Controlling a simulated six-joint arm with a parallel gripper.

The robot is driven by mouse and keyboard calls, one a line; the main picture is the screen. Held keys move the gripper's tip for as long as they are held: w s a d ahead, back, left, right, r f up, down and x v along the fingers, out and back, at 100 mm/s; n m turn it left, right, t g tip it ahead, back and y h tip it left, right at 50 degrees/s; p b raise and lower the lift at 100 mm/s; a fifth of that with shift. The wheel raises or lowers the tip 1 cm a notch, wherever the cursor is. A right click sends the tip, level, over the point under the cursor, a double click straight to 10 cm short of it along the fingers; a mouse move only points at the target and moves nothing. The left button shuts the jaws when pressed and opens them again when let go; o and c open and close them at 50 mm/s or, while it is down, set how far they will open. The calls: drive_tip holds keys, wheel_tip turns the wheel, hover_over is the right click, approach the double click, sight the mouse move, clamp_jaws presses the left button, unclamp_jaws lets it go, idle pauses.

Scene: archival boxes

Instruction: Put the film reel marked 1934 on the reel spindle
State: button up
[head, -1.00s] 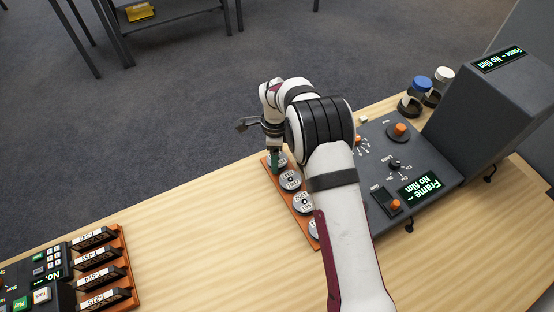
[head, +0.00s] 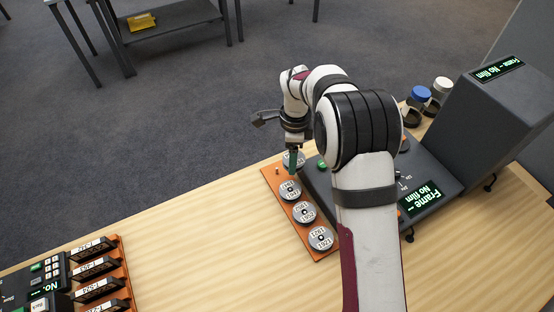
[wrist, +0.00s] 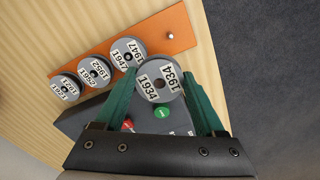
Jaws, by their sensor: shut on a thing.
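My gripper (wrist: 165,90) is shut on the film reel marked 1934 (wrist: 158,79), a grey disc with white labels, held by its rim between the green fingers. In the head view my gripper (head: 292,161) holds the reel at the far end of the orange rack (head: 270,182), to the right of its bare peg (head: 277,171). In the wrist view the reel overlaps the rack's edge and the dark console (wrist: 85,117). I cannot make out the reel spindle; my arm hides part of the console.
Reels marked 1947 (wrist: 128,56), 1952 (wrist: 94,71) and 1921 (wrist: 65,88) sit on the rack. Labelled boxes (head: 98,265) stand at lower left. The table's middle is clear.

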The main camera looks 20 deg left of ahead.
drive_tip(key=d+r, duration=0.4)
drive_tip(key=d, duration=0.5)
drive_tip(key=s+d, duration=0.9)
drive_tip(key=d, duration=0.1)
drive_tip(key=shift+f, duration=0.35)
drive_tip(key=shift+w+f, duration=0.15)
drive_tip(key=shift+f, duration=0.4)
drive_tip(key=shift+f, duration=0.85)
drive_tip(key=shift+f, duration=0.15)
drive_tip(key=shift+f, duration=0.65)
drive_tip(key=shift+f, duration=0.15)
